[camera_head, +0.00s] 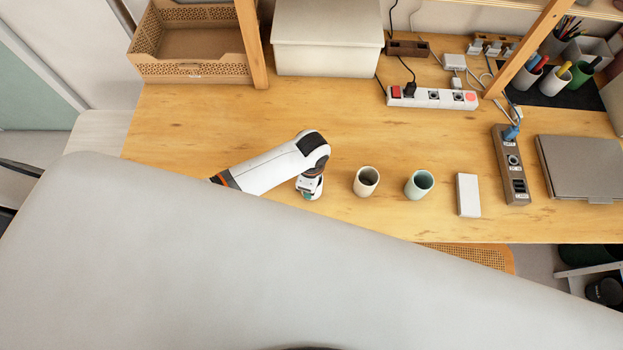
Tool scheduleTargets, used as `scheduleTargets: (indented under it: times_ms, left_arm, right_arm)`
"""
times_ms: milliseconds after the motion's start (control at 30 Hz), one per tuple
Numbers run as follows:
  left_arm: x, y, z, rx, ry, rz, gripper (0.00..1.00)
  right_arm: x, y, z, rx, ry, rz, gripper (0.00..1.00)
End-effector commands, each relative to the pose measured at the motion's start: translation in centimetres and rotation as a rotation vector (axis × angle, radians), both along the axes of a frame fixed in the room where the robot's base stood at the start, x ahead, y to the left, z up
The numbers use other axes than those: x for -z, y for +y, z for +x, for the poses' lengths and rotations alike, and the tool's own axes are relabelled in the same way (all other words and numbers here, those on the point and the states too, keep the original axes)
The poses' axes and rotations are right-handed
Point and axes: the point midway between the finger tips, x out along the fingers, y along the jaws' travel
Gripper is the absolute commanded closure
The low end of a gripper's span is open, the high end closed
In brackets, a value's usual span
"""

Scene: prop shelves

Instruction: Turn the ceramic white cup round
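The ceramic white cup (363,189) stands upright on the wooden table, with a darker inside. No handle shows on it. A mint green cup (416,190) stands upright just to its right. My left gripper (309,194) points down at the table, a short way left of the white cup and apart from it. A small teal patch shows at its tip. Its fingers are too small and too hidden by the wrist to tell open from shut. My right gripper is not in view.
A small white box (468,196), a brown socket block (511,165) and a grey laptop (582,167) lie to the right. A power strip (432,98), a lidded bin (328,55) and a drawer box (196,68) stand behind. The table (400,135) behind the cups is clear.

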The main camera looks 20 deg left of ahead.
Motion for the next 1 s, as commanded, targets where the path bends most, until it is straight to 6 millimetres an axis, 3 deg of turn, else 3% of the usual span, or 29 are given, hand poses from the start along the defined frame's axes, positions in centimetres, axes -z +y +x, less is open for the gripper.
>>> scheduleTargets:
  times_ms: [800, 833, 967, 1000]
  left_arm:
    - [0.56, -0.05, 0.03, 0.003, -0.001, -0.001, 0.72]
    - [0.52, -0.04, 0.04, 0.003, -0.002, -0.001, 0.39]
    - [0.52, -0.03, 0.03, 0.003, -0.001, -0.001, 0.18]
    - [0.52, -0.03, 0.03, 0.003, -0.001, -0.001, 0.18]
  right_arm:
    - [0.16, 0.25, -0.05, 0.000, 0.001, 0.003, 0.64]
    - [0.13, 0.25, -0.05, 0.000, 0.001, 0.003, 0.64]
    - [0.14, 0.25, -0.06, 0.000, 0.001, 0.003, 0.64]
    - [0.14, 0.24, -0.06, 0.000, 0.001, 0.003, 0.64]
